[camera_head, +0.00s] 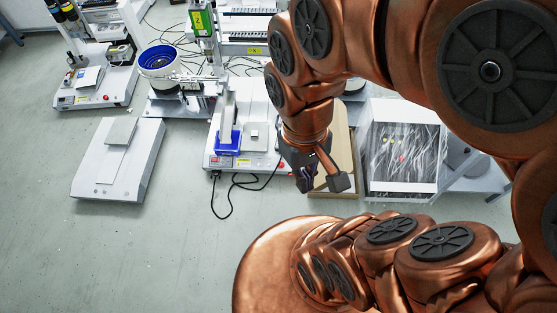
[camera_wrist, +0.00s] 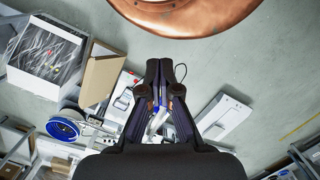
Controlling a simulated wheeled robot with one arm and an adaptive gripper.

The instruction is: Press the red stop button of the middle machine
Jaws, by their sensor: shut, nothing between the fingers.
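The middle machine (camera_head: 215,152), white with a blue block (camera_head: 229,143) on it, stands in the centre of the head view. Its front right corner lies close beside my gripper. A small red spot, seemingly the stop button (camera_head: 281,164), shows at that corner, though it is too small to be sure. My gripper (camera_head: 307,184) is shut and empty, pointing down just right of and in front of this machine, apart from the button as far as I can tell. In the wrist view the dark fingers (camera_wrist: 160,66) are together and hide much of the machine (camera_wrist: 124,92).
A left machine (camera_head: 92,98) has its own red button (camera_head: 106,97). A low white unit (camera_head: 125,180) is on the floor at left. A blue bowl feeder (camera_head: 158,58) stands behind. A cardboard box (camera_head: 343,165) and a white bin (camera_head: 400,190) are to the right.

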